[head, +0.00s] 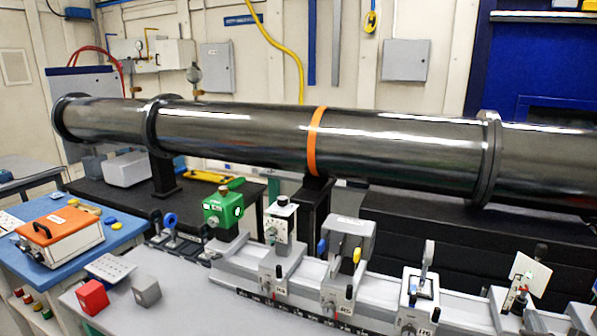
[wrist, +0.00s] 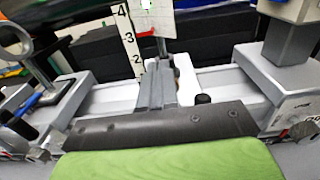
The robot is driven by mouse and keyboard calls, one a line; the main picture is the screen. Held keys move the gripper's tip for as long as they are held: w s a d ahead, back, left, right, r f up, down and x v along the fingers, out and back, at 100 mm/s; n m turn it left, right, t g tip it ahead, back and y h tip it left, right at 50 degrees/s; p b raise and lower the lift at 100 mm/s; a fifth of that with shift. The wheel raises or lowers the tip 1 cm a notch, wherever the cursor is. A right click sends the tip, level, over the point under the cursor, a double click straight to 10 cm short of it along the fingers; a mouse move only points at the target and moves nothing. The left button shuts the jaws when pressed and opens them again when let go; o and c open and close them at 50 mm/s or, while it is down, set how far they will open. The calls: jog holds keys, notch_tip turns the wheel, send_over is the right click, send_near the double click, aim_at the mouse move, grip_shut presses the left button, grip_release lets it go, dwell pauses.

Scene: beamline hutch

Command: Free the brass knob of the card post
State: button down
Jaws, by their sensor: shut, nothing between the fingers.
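The card post carries a pale card (head: 527,268) at the far right of the rail in the head view. In the wrist view the card (wrist: 165,18) is at the top, cut off by the frame, beside a white number scale (wrist: 131,42). My gripper (wrist: 157,64) is shut and empty, its fingers together in front of the post's lower part and hiding some of it. A small brownish patch shows just right of the fingertips; I cannot tell whether it is the brass knob. My gripper is not visible in the head view.
A grey rail (head: 300,285) bears several carriages. In the wrist view a carriage with a grey column (wrist: 290,45) stands close on the right and one with a ring (wrist: 12,38) on the left. A black knob (wrist: 203,98) is near my gripper. A long dark pipe (head: 400,140) runs behind.

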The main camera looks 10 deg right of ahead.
jog(key=b+v, duration=0.2)
jog(key=v, duration=0.3)
jog(key=shift+s+b, duration=0.2)
jog(key=shift+b, duration=0.1)
jog(key=shift+w+a, duration=0.1)
